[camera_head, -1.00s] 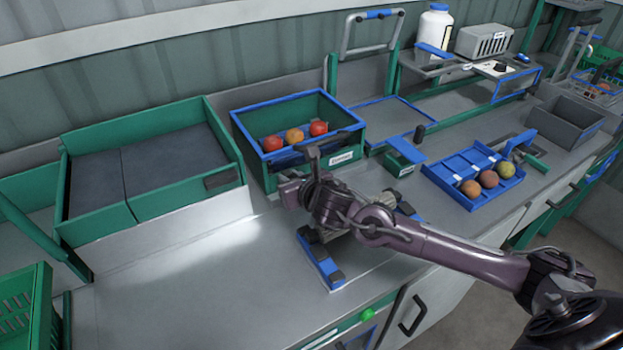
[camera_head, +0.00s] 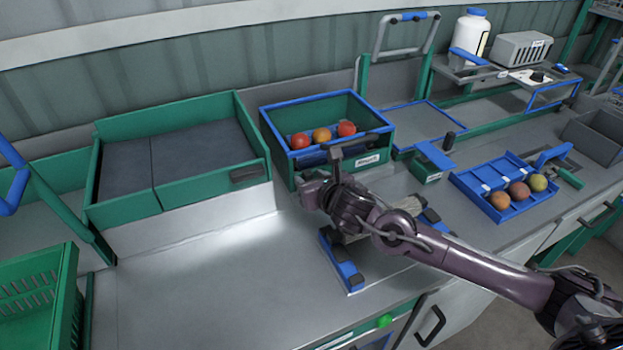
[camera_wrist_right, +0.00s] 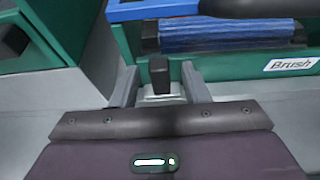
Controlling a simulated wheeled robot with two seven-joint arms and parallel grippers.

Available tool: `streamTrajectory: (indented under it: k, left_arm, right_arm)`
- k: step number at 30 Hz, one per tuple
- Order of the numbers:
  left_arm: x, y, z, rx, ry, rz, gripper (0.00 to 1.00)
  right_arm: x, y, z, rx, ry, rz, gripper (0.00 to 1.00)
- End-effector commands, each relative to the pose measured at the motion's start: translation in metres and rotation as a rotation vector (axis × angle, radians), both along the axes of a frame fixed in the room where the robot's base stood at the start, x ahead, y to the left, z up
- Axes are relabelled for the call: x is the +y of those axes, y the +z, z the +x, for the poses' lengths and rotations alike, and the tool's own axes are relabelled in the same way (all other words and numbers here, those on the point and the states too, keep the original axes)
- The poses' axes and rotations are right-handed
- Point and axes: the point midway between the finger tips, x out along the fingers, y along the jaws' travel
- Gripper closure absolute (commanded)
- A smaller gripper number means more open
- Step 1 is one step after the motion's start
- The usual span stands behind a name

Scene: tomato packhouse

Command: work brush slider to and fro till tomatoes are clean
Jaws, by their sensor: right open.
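The brush box (camera_head: 320,176) is green with a blue rim and stands at the back of the bench. Three red and orange tomatoes (camera_head: 321,135) lie inside it. In the right wrist view its label (camera_wrist_right: 290,63) reads "Brush", and a blue bristled roller (camera_wrist_right: 220,38) shows behind its front wall. A dark upright knob (camera_wrist_right: 160,72), seemingly the slider handle, stands at the front of the box. My right gripper (camera_head: 335,168) is open at the box front. In the wrist view its fingers (camera_wrist_right: 160,88) are on either side of the knob, apart from it. My left gripper is out of view.
A green bin with grey panels (camera_head: 255,155) stands left of the brush box. A blue tray (camera_head: 475,200) with three tomatoes is at right. A blue-ended fixture (camera_head: 345,265) sits under my right arm. The bench's front left is clear.

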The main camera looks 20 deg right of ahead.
Motion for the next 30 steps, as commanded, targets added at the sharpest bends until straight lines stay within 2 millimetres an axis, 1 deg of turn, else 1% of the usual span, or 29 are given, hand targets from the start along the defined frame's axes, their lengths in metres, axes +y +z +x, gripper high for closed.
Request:
streamTrajectory:
  k: [5,12,15,20,30]
  left_arm:
    - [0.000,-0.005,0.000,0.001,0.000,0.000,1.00]
    - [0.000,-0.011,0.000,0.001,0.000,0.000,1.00]
    - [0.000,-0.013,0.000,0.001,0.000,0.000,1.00]
    - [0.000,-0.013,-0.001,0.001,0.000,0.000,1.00]
    - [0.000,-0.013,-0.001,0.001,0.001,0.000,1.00]
  right_arm:
    - [-0.002,0.006,-0.019,0.001,0.002,-0.004,0.58]
    - [-0.005,0.021,-0.056,0.001,0.002,-0.004,0.58]
    - [-0.005,0.025,-0.065,0.001,0.002,-0.002,0.58]
    - [-0.005,0.029,-0.071,0.001,0.000,-0.001,0.58]
    - [-0.005,0.029,-0.070,0.000,0.001,-0.001,0.58]
